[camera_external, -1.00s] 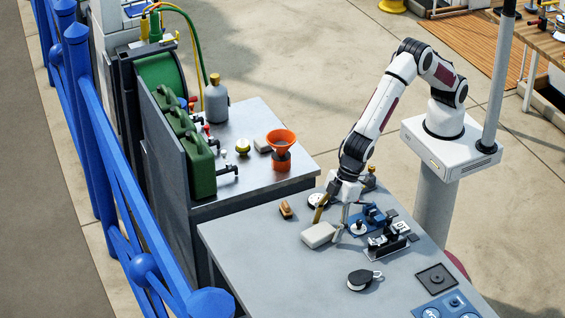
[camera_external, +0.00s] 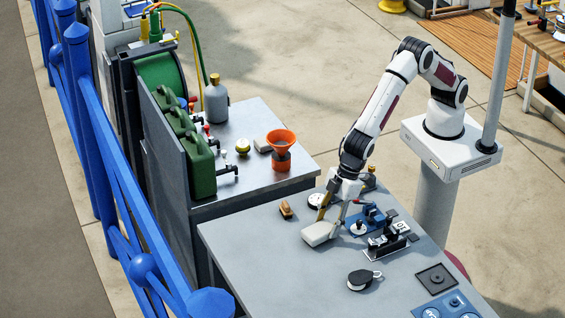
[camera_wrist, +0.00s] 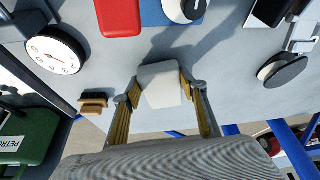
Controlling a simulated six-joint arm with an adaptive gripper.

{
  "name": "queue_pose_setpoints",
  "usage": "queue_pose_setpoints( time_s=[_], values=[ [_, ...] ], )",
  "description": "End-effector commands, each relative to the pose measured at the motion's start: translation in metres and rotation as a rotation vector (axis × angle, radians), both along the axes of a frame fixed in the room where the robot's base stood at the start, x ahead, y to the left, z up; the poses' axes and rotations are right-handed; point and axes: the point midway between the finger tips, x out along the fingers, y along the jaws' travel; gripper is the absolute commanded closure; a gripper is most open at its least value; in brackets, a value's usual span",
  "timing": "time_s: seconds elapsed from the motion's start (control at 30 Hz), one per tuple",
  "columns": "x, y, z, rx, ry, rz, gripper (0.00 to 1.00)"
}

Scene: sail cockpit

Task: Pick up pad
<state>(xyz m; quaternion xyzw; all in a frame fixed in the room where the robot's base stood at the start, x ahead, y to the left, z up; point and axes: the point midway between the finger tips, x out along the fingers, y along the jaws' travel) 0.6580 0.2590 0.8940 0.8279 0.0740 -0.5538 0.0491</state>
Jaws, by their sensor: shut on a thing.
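The pad (camera_external: 320,233) is a pale, off-white block with rounded corners. In the wrist view the pad (camera_wrist: 160,84) sits between the two fingertips. My gripper (camera_external: 331,216) is shut on the pad, with a finger against each side; it also shows in the wrist view (camera_wrist: 161,88). The pad looks tilted, and I cannot tell whether its lower edge touches the table.
A wooden brush (camera_external: 286,209) lies left of the pad. A black pulley block (camera_external: 361,279) lies in front of it. A blue mat (camera_external: 372,215) and a small black-and-white device (camera_external: 390,241) are to the right. The table's front left is clear.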

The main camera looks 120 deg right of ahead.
Motion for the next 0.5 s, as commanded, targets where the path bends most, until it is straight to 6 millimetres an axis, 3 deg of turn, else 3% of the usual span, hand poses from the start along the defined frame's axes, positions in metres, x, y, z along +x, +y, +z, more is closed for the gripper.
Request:
queue_pose_setpoints(
  time_s=[0.5],
  values=[
    [0.001, 0.0, 0.07, 0.002, -0.004, 0.0, 0.76]
  ],
)
